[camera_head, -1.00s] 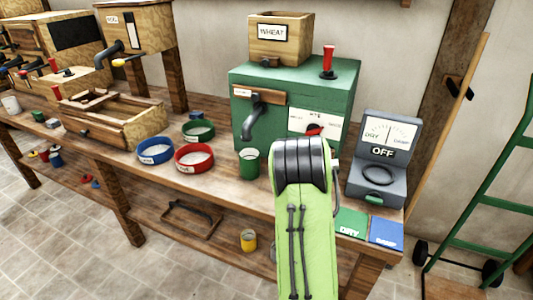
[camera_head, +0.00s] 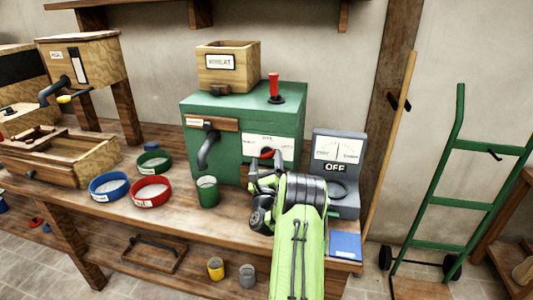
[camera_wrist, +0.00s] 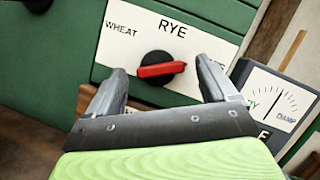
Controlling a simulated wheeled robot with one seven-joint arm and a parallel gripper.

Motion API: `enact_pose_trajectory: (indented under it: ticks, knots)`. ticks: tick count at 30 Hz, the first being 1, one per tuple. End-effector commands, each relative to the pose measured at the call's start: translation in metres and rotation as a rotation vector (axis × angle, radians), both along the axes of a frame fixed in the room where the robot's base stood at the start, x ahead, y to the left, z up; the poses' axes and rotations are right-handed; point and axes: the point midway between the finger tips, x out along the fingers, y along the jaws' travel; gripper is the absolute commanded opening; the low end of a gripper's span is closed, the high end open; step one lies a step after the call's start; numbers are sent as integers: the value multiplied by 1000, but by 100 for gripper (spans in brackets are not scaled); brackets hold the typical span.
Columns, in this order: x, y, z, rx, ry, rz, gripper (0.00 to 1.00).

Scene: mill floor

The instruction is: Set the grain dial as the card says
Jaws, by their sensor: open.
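The green mill (camera_head: 240,122) has a white dial plate (camera_head: 281,143) with a red-and-black knob (camera_head: 266,154). The plate (camera_wrist: 180,45) reads WHEAT at left and RYE at top; a right label is mostly hidden by a finger. A card reading WHEAT (camera_head: 220,62) is on the wooden hopper above. My gripper (camera_wrist: 162,70) is open in front of the dial, with a fingertip to each side of the knob and gaps between.
A grey meter (camera_head: 338,150) marked OFF stands right of the mill, close to my gripper. A green cup (camera_head: 207,192), red bowl (camera_head: 151,191) and blue bowl (camera_head: 109,186) stand on the bench at left. A green hand truck (camera_head: 450,200) stands at far right.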

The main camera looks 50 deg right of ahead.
Motion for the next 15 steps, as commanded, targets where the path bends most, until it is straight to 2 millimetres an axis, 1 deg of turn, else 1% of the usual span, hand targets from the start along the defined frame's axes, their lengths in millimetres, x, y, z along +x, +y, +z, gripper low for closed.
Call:
enact_pose_trajectory:
  ticks: [1, 4, 12, 14, 15]
  knots:
    - [3, -5, 4, 2, -1, -1, 85]
    - [6, -11, 5, 3, -1, -2, 85]
    - [8, -12, 4, 1, 0, -2, 85]
    - [8, -12, 4, 2, 1, -1, 76]
    - [8, -12, 4, 2, 1, -1, 70]
